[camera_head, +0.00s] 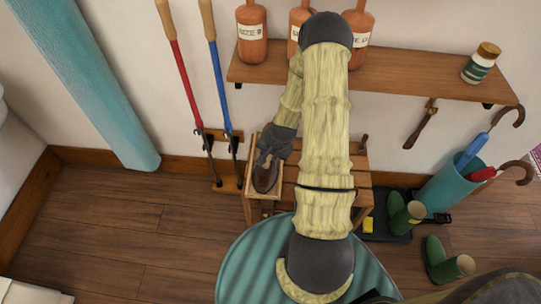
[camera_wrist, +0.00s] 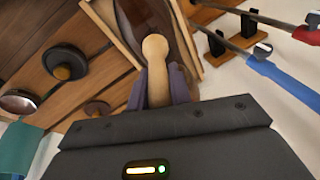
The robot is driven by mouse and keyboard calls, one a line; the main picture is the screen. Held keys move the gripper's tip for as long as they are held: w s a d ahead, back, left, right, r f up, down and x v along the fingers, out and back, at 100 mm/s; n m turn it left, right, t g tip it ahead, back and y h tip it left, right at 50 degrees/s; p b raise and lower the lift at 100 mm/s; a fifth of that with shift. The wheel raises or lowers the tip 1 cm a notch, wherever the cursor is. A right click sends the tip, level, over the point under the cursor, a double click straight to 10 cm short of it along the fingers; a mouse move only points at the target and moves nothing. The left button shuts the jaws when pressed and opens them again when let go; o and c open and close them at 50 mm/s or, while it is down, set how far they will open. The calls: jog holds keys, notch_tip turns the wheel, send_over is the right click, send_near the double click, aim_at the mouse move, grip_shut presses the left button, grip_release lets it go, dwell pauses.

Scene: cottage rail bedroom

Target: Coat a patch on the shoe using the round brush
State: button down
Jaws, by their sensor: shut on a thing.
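The dark brown shoe (camera_head: 265,179) lies in a shallow wooden tray (camera_head: 249,180) at the left end of a slatted wooden bench. It also shows in the wrist view (camera_wrist: 148,18), beyond my fingers. My gripper (camera_head: 268,157) is over the shoe's upper end in the head view. In the wrist view my gripper (camera_wrist: 160,88) is shut on a pale wooden handle (camera_wrist: 155,52), taken as the round brush. The handle's rounded end overlaps the shoe in the picture. The bristles are hidden, and I cannot tell whether they touch the shoe.
A dark round piece (camera_wrist: 65,62) and a round metal-rimmed tin (camera_wrist: 18,102) sit on the bench slats (camera_head: 283,205). Red (camera_head: 184,75) and blue (camera_head: 218,85) handled tools lean behind the tray. A wall shelf (camera_head: 400,76) with bottles is above.

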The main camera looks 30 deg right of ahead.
jog(key=shift+r+p, duration=1.5)
jog(key=shift+r, duration=0.8)
jog(key=shift+f, duration=0.1)
